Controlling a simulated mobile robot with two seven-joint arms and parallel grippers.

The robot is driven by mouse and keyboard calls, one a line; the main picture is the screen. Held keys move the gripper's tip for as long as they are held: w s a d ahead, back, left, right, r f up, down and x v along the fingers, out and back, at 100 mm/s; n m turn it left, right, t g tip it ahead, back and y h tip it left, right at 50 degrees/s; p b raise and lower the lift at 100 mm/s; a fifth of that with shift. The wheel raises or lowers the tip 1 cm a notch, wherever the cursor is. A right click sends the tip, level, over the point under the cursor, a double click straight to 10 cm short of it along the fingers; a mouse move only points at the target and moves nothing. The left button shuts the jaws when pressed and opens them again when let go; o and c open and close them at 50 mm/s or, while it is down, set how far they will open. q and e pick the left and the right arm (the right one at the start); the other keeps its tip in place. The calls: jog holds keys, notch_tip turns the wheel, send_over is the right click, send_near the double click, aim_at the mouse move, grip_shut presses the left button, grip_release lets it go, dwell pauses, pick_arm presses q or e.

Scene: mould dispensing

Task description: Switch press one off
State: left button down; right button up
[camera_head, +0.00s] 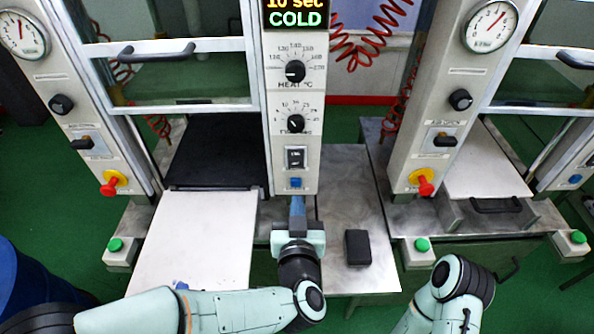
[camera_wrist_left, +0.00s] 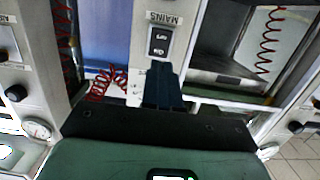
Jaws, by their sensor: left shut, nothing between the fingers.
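Press one's panel (camera_head: 294,110) stands in the middle of the head view, with a lit display (camera_head: 297,15) reading "10 sec COLD". Its black rocker switch (camera_head: 296,158) sits below two dials. The switch (camera_wrist_left: 158,41) also shows in the left wrist view, with ON and OFF marks and a MAINS label, upside down. My left gripper (camera_head: 297,205) is shut and empty in front of the panel's lower end. In the left wrist view its dark fingers (camera_wrist_left: 163,85) point toward the switch; contact cannot be told. My right gripper is out of view.
A white plate (camera_head: 195,235) lies left of my left gripper. A small black block (camera_head: 357,247) lies on the metal table (camera_head: 345,190) to the right. A red stop knob (camera_head: 425,187) and green button (camera_head: 422,244) are on the neighbouring press.

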aim_at(297, 164)
pick_arm(q)
jog(key=w, duration=0.3)
jog(key=w+f+p, duration=0.1)
jog(key=w, duration=0.7)
jog(key=shift+w+f, duration=0.25)
jog(key=shift+f, duration=0.05)
